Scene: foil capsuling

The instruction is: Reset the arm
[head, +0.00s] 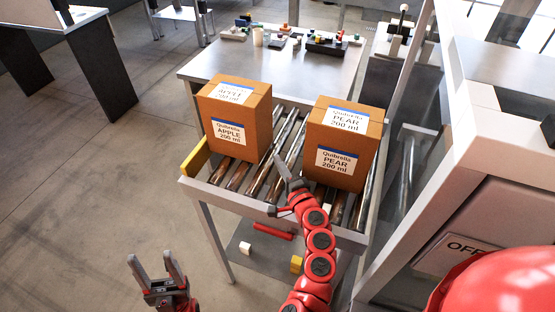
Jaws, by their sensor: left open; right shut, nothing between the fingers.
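My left gripper (158,270) is at the bottom left, over the bare floor, with its two grey fingers apart and nothing between them. My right arm is red and reaches up from the bottom. The apple box (236,119) stands upright on the left of the roller table (200,192). The pear box (342,143) stands upright on the right.
A steel table (225,62) behind the rollers carries several small items at its back. A yellow block (196,158) sits at the roller table's left edge.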

